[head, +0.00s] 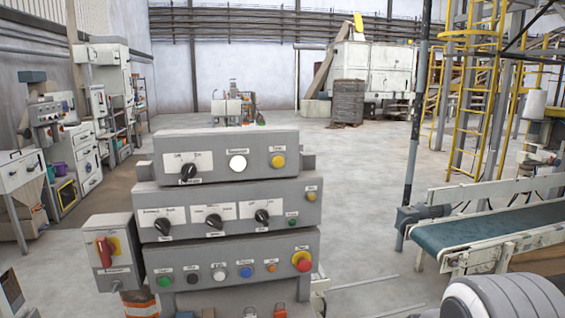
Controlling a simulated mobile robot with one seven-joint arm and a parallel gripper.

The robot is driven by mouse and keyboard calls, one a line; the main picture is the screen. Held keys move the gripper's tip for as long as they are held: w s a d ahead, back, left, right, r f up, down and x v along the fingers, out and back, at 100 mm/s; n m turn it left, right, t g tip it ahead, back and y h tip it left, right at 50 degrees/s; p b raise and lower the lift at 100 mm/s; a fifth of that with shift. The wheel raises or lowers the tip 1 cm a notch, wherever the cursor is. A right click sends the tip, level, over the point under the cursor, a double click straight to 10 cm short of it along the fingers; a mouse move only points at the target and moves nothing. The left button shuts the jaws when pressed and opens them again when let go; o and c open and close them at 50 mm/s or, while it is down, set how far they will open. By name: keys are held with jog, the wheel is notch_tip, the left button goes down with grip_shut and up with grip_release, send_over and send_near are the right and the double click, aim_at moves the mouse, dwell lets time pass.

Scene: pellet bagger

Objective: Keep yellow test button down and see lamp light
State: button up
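A stepped grey control panel stands in front of me in the head view. Its top box (216,143) carries a yellow round button (278,161) at the right, a white round lamp or button (238,162) in the middle and a black selector knob (188,172) at the left. The white round looks bright, but I cannot tell if it is lit. A smaller yellow button (311,196) sits at the right of the middle box. The labels are too small to read, so I cannot tell which yellow button is the test one. Nothing touches either. My gripper is not in view.
The middle box has several black knobs and a green button (292,222). The lower box has a button row and a red mushroom button (303,263). A red-handled switch box (108,252) hangs left. A conveyor (480,230) and dark post (415,130) stand right.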

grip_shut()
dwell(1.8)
